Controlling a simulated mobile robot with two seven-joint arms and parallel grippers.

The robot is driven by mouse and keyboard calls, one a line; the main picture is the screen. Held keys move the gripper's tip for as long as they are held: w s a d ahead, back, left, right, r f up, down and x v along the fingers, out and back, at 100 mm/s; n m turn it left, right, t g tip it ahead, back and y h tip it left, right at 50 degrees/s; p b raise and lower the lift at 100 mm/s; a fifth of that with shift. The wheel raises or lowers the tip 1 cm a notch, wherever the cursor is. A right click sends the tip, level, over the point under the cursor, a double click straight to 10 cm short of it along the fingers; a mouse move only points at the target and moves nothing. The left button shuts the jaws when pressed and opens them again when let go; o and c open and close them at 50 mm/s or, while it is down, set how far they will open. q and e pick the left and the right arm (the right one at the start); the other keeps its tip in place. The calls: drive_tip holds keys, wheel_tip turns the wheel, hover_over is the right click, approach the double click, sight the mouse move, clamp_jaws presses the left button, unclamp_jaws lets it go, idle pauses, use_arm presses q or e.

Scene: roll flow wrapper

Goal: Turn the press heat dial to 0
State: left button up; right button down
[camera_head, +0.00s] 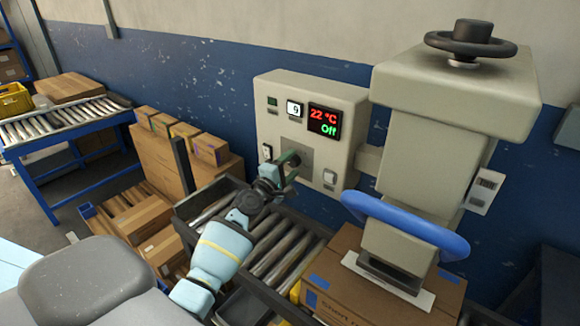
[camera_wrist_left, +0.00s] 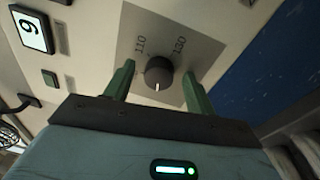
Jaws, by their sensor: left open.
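The press heat dial (camera_wrist_left: 158,73) is a round dark knob on a grey plate marked 110 and 130. Its light pointer mark faces the bottom of the left wrist view. My left gripper (camera_wrist_left: 158,68) is open, with one green finger on each side of the dial; gaps show between fingers and knob. In the head view my left gripper (camera_head: 289,163) is at the front of the beige control box (camera_head: 348,105) and hides the dial. The box's display (camera_head: 324,121) reads 22 °C in red and Off in green. My right gripper is not in view.
The heat press with a blue handle (camera_head: 405,225) stands to the right over a cardboard box (camera_head: 345,290). A roller conveyor (camera_head: 275,250) runs below my left arm.

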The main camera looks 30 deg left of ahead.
use_arm(q)
drive_tip(key=s+p, duration=0.1)
drive_tip(key=s, duration=0.6)
drive_tip(key=shift+s+f, duration=0.2)
drive_tip(key=shift+s, duration=0.2)
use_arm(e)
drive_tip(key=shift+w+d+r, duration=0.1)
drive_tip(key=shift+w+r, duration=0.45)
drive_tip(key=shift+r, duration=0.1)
use_arm(q)
drive_tip(key=shift+f, duration=0.1)
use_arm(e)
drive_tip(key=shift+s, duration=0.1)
